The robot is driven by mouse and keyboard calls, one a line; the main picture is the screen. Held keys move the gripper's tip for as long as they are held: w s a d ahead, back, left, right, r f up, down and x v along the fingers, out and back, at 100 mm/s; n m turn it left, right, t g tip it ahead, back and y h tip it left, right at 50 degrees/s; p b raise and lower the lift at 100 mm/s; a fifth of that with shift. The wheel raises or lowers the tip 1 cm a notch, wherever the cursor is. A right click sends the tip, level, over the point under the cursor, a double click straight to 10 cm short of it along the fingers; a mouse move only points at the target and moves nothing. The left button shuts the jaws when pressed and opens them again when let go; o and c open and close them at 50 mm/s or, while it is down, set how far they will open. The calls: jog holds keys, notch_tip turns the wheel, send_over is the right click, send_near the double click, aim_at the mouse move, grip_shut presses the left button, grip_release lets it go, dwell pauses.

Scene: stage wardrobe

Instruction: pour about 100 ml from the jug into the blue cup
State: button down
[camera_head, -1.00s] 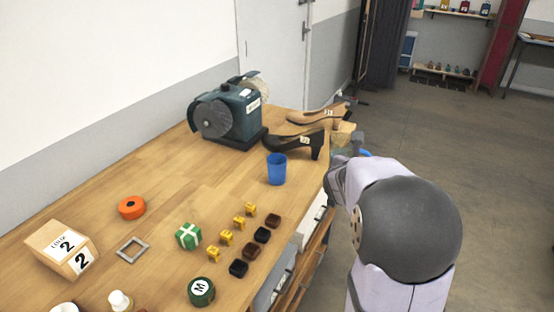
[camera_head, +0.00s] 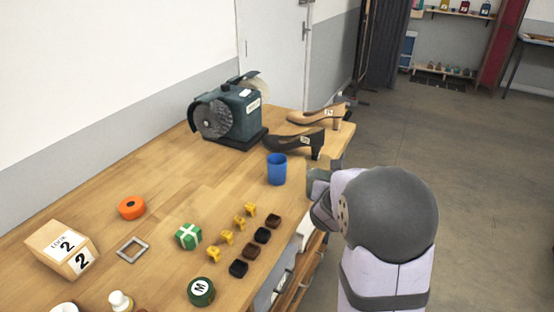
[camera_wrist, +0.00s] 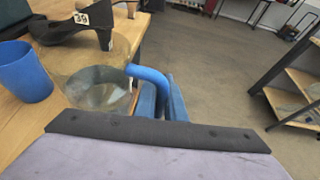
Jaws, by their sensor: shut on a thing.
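The blue cup (camera_head: 276,170) stands upright on the wooden table near its right edge, and it also shows at the left of the wrist view (camera_wrist: 23,72). The jug (camera_wrist: 95,85) is clear, with a blue handle (camera_wrist: 148,75) and some clear liquid low in it. My gripper (camera_wrist: 162,98) is shut on the jug's handle. The jug is just right of the cup in the wrist view, with a small gap between them. It looks about upright. In the head view my arm hides the jug and the fingertips. The inside of the cup is not clear.
A black shoe (camera_head: 295,143) and a tan shoe (camera_head: 318,116) lie behind the cup, near a teal grinding machine (camera_head: 228,117). Several yellow pieces (camera_head: 238,223) and dark blocks (camera_head: 262,235) are in front.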

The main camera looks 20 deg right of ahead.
jog(key=shift+r, duration=0.15)
jog(key=w+a+r+n+g+p, duration=0.1)
jog(key=r+p, duration=0.1)
jog(key=p, duration=0.6)
jog(key=w+a+r+n+g+h+p, duration=0.1)
jog(key=w+r+n+p, duration=0.1)
jog(key=p, duration=0.6)
jog(key=w+a+r+n+g+h+p, duration=0.1)
jog(key=r+n+p, duration=0.1)
jog(key=p, duration=0.6)
jog(key=shift+w+a+r, duration=0.25)
jog(key=shift+w+r, duration=0.05)
jog(key=shift+r, duration=0.1)
jog(key=shift+r+n+g+h+p, duration=0.15)
jog(key=shift+n+g+h+p, duration=0.15)
jog(key=shift+g+p, duration=0.1)
jog(key=shift+w+a+r, duration=0.1)
jog(key=shift+w+r, duration=0.05)
jog(key=shift+r, duration=0.05)
jog(key=p, duration=0.1)
jog(key=r+n+p, duration=0.1)
jog(key=r+p, duration=0.1)
jog(key=shift+w+a+g+h, duration=0.3)
jog(key=shift+w+h, duration=0.05)
jog(key=shift+h, duration=0.05)
